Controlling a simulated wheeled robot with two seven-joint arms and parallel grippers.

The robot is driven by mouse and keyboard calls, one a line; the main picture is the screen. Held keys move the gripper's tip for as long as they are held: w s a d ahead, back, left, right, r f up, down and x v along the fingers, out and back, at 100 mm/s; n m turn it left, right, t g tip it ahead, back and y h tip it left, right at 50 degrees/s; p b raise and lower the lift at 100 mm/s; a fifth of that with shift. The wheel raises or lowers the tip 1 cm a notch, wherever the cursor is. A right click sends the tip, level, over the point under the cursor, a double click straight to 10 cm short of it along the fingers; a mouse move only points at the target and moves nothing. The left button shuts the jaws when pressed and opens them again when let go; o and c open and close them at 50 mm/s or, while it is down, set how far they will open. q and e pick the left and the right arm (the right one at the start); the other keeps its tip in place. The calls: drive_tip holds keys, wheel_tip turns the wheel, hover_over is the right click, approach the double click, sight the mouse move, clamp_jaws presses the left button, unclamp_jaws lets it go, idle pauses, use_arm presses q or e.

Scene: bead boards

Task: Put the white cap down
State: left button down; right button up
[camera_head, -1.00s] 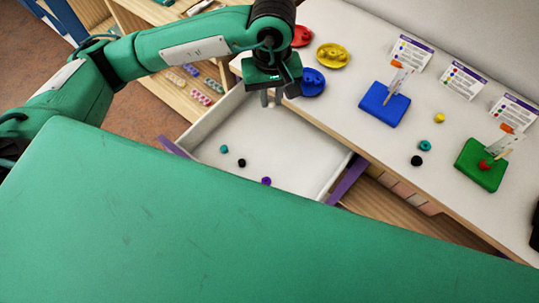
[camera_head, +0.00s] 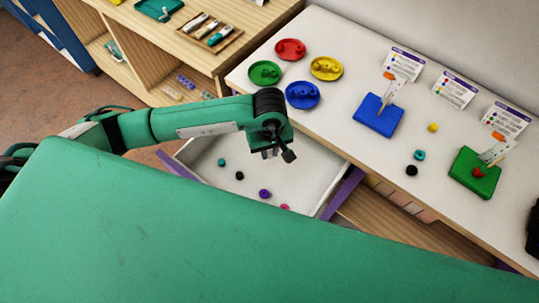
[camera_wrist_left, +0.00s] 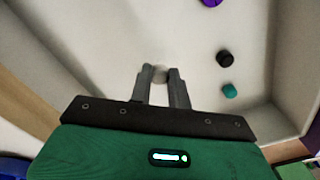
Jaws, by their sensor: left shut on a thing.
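My left gripper (camera_head: 268,153) is over the open white drawer (camera_head: 310,165), toward its back. In the left wrist view, its two fingers (camera_wrist_left: 160,88) are shut on the white cap (camera_wrist_left: 159,73), a small pale round thing between the fingertips. Pale drawer floor lies behind the cap, and I cannot tell how high above it the cap is. The head view does not show the cap clearly.
The drawer holds a teal bead (camera_head: 221,162), a black bead (camera_head: 239,175), a purple bead (camera_head: 265,193) and a pink bead (camera_head: 285,207). The white table (camera_head: 340,75) carries coloured dishes, a blue board (camera_head: 377,116) and a green board (camera_head: 474,174). Wooden shelves stand at back left.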

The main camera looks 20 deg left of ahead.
sight(269, 153)
use_arm(q)
wheel_tip(269, 153, down, 4)
drive_tip(key=shift+r, duration=0.2)
drive_tip(key=shift+f, duration=0.2)
use_arm(e)
drive_tip(key=shift+s+d, duration=0.1)
drive_tip(key=shift+s, duration=0.4)
use_arm(q)
drive_tip(key=shift+f, duration=0.2)
drive_tip(key=c, duration=1.6)
unclamp_jaws()
drive_tip(key=shift+o, duration=1.4)
use_arm(e)
drive_tip(key=shift+w+a+r, duration=0.1)
drive_tip(key=shift+w+a, duration=0.15)
drive_tip(key=shift+w, duration=0.6)
use_arm(q)
drive_tip(key=shift+r, duration=0.1)
